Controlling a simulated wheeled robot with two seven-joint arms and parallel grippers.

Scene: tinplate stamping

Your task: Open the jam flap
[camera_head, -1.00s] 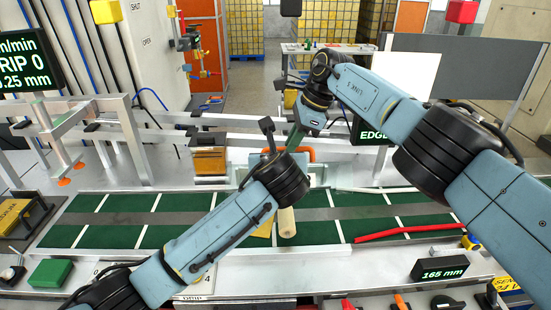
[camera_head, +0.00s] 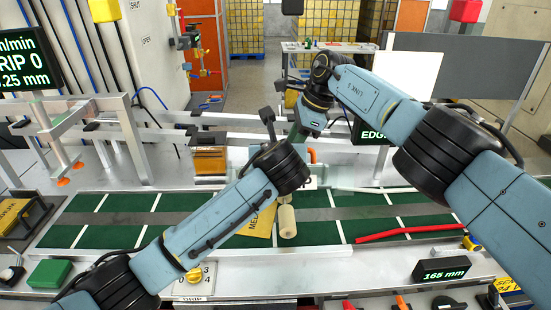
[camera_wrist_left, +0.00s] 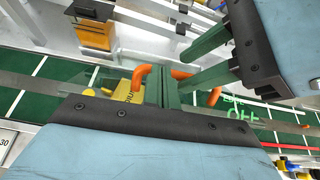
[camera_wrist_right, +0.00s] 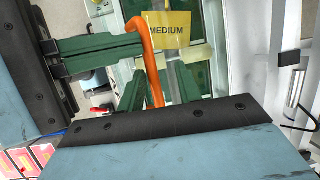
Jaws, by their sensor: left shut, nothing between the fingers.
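The jam flap's orange handle (camera_head: 311,156) shows only in part behind my left wrist in the head view. In the right wrist view it is a bent orange bar (camera_wrist_right: 150,55) running down by my right fingers. The flap panel itself is hard to make out. My left gripper (camera_wrist_left: 163,88) has its green fingers together and empty, just beside one orange end of the handle (camera_wrist_left: 140,76). My right gripper (camera_wrist_right: 158,92) has its green fingers apart, with the orange bar passing between or against them; contact is unclear. In the head view, the fingertips of both grippers are mostly hidden.
A yellow MEDIUM card (camera_head: 260,222) and a pale roller (camera_head: 287,221) lie on the green conveyor (camera_head: 330,232). A red rod (camera_head: 408,232) lies on the right. Metal rails (camera_head: 210,120) stand behind. My two grippers are close together.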

